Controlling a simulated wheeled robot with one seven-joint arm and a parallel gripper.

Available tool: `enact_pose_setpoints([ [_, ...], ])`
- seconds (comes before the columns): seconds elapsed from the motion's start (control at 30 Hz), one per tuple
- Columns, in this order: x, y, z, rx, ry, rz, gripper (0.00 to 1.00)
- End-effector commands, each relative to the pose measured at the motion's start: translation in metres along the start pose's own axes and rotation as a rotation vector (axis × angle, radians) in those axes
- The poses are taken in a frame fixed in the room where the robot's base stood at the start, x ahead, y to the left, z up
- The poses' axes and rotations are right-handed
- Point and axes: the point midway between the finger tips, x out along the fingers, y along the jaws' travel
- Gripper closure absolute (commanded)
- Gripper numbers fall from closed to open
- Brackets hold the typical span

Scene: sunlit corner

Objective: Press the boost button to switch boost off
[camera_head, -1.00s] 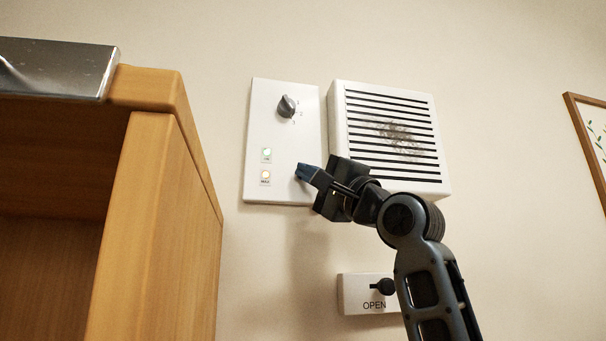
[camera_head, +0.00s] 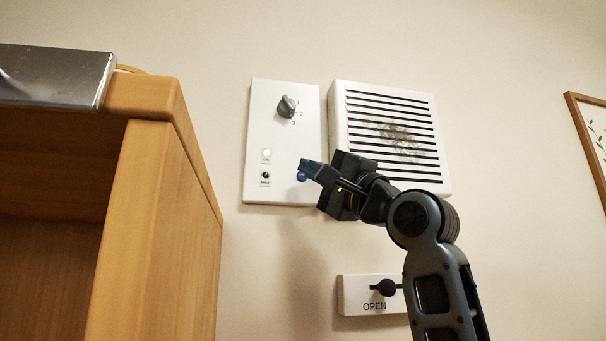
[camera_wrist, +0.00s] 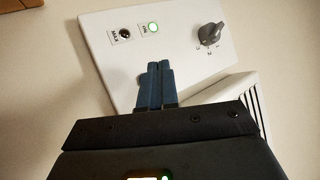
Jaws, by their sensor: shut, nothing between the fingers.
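The white control panel (camera_head: 262,187) is on the wall, with a dark rotary knob (camera_head: 287,106) near its top. A small round blue button (camera_head: 302,177) shows low on the panel at the right, partly covered by my fingertips; its label is not readable. My gripper (camera_head: 309,168) is shut and empty, its blue fingertips just above and in front of the button. I cannot tell whether they touch. In the wrist view the shut fingers (camera_wrist: 157,68) hide the button. The upper lamp (camera_head: 267,155) glows green. The lower lamp marked MAX (camera_head: 265,176) is dark.
A white slatted vent (camera_head: 390,132) with a dirty patch stands right of the panel. Below is a white plate marked OPEN (camera_head: 352,295) with a black knob (camera_head: 386,288). A wooden cabinet (camera_head: 152,210) fills the left. A framed picture (camera_head: 585,130) hangs at far right.

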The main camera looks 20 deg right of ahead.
Motion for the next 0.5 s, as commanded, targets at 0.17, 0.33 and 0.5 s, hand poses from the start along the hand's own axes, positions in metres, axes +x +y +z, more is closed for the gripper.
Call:
enact_pose_setpoints([
  [0.17, -0.011, -0.009, 0.009, 0.001, 0.000, -0.001, 1.00],
  [0.33, -0.022, -0.017, 0.017, -0.001, 0.000, -0.001, 1.00],
  [0.5, -0.030, -0.022, 0.022, 0.000, 0.000, -0.001, 1.00],
])
